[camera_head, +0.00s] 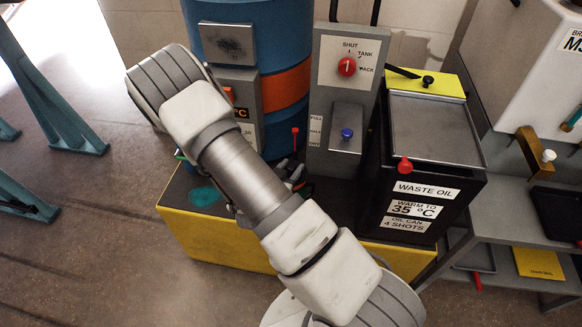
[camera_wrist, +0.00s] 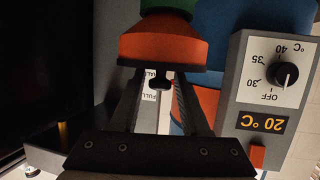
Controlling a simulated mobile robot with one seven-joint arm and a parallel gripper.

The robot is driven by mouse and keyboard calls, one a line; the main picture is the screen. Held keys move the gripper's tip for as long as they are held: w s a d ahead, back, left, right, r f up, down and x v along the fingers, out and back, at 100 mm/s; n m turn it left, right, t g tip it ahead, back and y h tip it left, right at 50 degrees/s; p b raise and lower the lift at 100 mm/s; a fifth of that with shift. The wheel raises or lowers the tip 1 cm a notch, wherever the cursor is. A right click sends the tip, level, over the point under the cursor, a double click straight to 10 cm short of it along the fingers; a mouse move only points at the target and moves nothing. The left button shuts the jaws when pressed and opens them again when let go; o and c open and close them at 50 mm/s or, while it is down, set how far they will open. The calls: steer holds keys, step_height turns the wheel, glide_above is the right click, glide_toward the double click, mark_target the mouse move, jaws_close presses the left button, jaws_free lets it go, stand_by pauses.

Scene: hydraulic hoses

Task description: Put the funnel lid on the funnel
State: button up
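The funnel (camera_wrist: 160,48) shows in the wrist view as an orange flared cone with a green part (camera_wrist: 168,6) beyond it. The wrist view is upside down. A thin dark disc, which looks like the funnel lid (camera_wrist: 160,68), lies against the funnel's wide end. Its small black knob points toward my gripper (camera_wrist: 158,84). The two fingers are open on either side of the knob, with a visible gap to it. Whether the lid is fully seated cannot be told. In the head view my arm hides the funnel and lid.
A blue drum (camera_head: 285,30) with an orange band and a temperature control box (camera_wrist: 268,85) stand close by. A grey valve panel (camera_head: 347,68) and the black waste oil box (camera_head: 420,185) are to the right. A yellow-sided platform (camera_head: 215,240) is below.

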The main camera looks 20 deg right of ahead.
steer(key=shift+o, duration=0.7)
